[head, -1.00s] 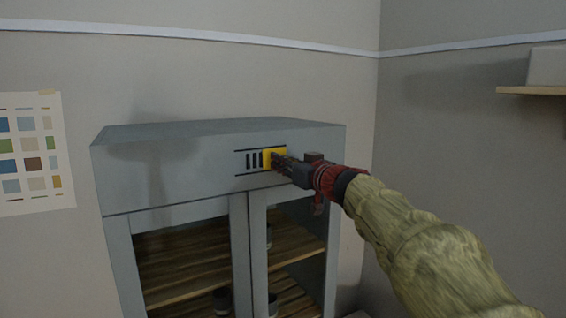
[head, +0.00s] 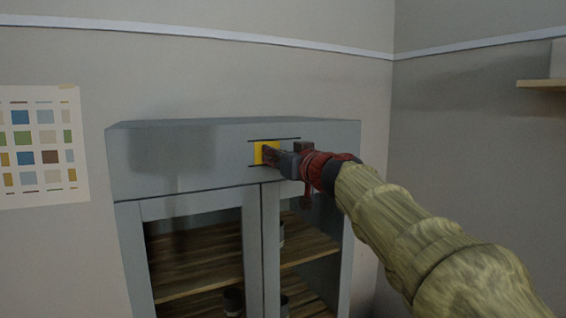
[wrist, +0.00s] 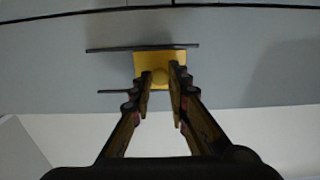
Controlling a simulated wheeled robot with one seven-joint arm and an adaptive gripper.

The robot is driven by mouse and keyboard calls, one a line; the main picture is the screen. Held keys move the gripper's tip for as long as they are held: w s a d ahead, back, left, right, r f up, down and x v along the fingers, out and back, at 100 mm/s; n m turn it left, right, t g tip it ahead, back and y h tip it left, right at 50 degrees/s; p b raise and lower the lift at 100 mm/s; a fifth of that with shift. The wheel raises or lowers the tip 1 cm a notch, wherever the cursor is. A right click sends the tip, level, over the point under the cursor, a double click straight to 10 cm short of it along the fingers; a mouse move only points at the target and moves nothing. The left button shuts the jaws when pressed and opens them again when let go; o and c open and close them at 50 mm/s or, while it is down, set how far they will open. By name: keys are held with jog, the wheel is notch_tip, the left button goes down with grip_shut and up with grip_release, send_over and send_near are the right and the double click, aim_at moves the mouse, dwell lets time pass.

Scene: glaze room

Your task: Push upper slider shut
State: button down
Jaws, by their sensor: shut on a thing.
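The upper slider is a yellow plate (head: 258,154) between two dark rails on the front of the grey cabinet's top panel. It sits at the left end of the rails in the head view, and no vent slots show to its left. In the wrist view the yellow plate (wrist: 160,60) carries a round yellow knob (wrist: 159,76). My gripper (head: 270,154) reaches in from the right. In the wrist view its two fingers (wrist: 160,78) stand on either side of the knob and are shut on it. The fingers hide part of the plate in the head view.
The grey cabinet (head: 180,165) has framed openings below, with wooden shelves (head: 195,278) and a few dark pots. A colour chart (head: 40,147) hangs on the left wall. A wall shelf (head: 541,84) is at the far right.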

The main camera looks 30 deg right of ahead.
jog(key=shift+a, duration=0.1)
jog(key=c, duration=1.8)
grip_release()
jog(key=shift+a, duration=0.2)
jog(key=shift+c, duration=0.2)
jog(key=shift+o, duration=0.8)
jog(key=s, duration=1.2)
jog(key=shift+d, duration=0.25)
